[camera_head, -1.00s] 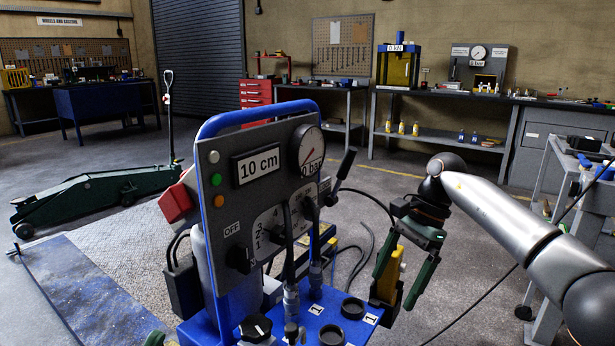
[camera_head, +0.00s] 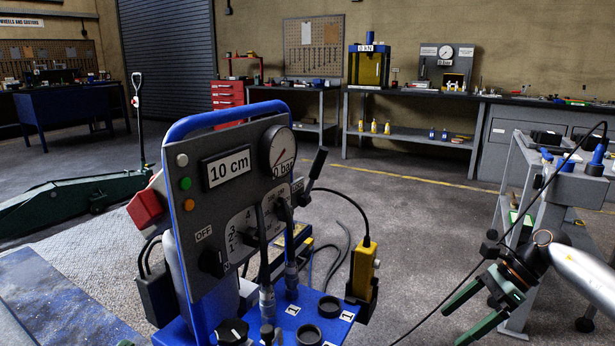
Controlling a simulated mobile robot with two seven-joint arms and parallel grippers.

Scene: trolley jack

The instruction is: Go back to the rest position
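My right gripper (camera_head: 480,312) is at the lower right of the head view, with its green fingers spread apart and nothing between them. It is clear of the control unit, to the right of it. The control unit (camera_head: 190,215) has a blue frame, a display reading 10 cm and a gauge labelled bar. A yellow and black connector (camera_head: 363,274) with a cable from its top sits at the unit's right side, apart from my gripper. My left gripper does not show.
A grey trolley (camera_head: 540,185) with blue-topped items stands at the right, close behind my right arm. A green trolley jack (camera_head: 70,200) stands on the floor at the left. Workbenches line the back wall. The floor between the unit and the trolley is open.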

